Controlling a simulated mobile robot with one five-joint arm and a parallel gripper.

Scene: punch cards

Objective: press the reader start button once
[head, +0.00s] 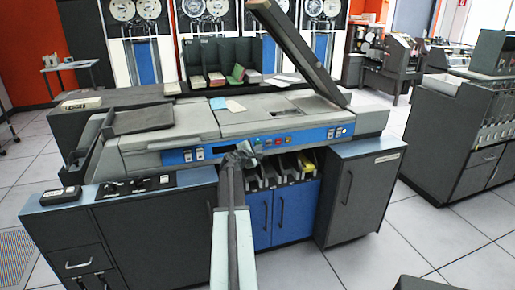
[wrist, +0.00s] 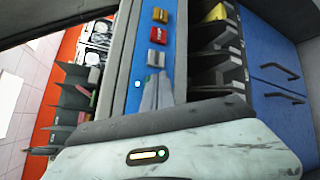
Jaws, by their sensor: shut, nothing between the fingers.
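The reader is a grey machine with a blue control panel (head: 205,152) along its front edge. A small lit green-blue lamp (wrist: 137,83) sits beside my fingers. I cannot read which button is start; part of the panel is hidden behind my gripper. My gripper (head: 246,149) is shut and empty, with its tips in front of the panel. The fingers also show in the wrist view (wrist: 158,92). I cannot tell whether they touch anything.
Card slots (head: 270,175) with a yellow item (head: 306,163) lie under the panel. A tilted dark lid (head: 300,52) rises above the machine. A grey cabinet (head: 365,190) stands at its right and a dark desk unit (head: 150,225) at its left.

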